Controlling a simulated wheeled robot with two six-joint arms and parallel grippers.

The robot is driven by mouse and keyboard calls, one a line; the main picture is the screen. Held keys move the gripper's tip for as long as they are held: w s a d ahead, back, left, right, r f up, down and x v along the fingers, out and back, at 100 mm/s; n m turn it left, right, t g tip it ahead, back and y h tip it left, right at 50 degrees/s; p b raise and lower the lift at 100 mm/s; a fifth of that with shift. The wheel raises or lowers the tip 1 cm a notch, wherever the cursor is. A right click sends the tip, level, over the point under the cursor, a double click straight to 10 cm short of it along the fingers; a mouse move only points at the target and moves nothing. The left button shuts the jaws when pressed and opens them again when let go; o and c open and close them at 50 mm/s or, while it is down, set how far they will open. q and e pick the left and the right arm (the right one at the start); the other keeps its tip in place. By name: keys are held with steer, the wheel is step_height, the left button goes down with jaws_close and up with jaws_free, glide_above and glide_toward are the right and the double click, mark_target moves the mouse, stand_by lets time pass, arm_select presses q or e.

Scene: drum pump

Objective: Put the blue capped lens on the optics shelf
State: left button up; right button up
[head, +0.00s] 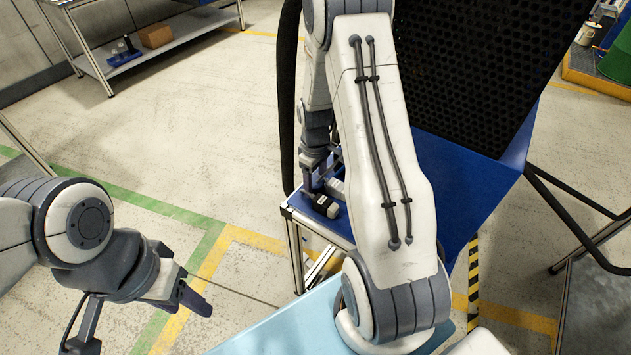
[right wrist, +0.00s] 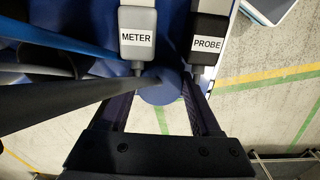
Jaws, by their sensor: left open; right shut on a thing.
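My right gripper (head: 319,180) reaches down over the blue surface in the middle of the head view. In the right wrist view its two dark fingers (right wrist: 160,98) are closed on the sides of a round blue thing (right wrist: 160,86), which looks like the blue capped lens. The lens cannot be made out in the head view. Its contact with anything below is hidden. My left gripper (head: 140,322) is open and empty at the lower left, over the floor. I cannot tell which surface is the optics shelf.
A grey piece labelled METER (right wrist: 138,38) and a black piece labelled PROBE (right wrist: 209,43) lie just beyond the fingers. A black perforated panel (head: 480,70) stands at the back of the blue surface (head: 465,190). A light-blue top (head: 290,328) is in front. Dark cables cross the wrist view's left.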

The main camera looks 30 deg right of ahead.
steer(key=shift+f, duration=0.2)
steer(key=o, duration=1.5)
steer(key=shift+c, duration=0.2)
